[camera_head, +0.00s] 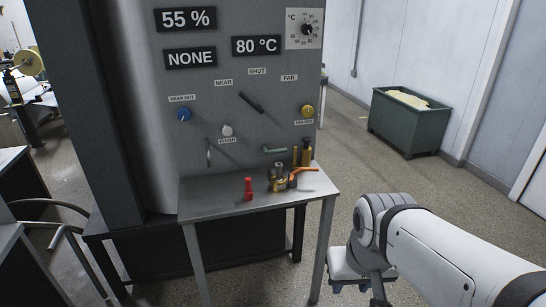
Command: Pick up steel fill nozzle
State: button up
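On the small grey table (230,207) below the control panel stands a tight group of small parts. In it is a short piece with a grey metallic top and a yellow lower part (279,180). A thin grey hooked spout (209,153) shows at the panel front, left of the group. I cannot tell for sure which of these is the steel fill nozzle. My gripper (364,287) is at the lower right, right of the table and apart from it. It is small and partly hidden by my arm, so its opening is unclear. I see nothing held in it.
A red bottle-shaped piece (248,189), an orange-handled tool (302,171) and brass cylinders (306,153) stand on or near the table. The panel (240,80) rises behind, with a black lever (251,103) and knobs. A green bin (405,125) stands farther right; open floor lies between.

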aim_at(278, 165)
jog(key=i, duration=1.55)
jog(key=z, duration=0.05)
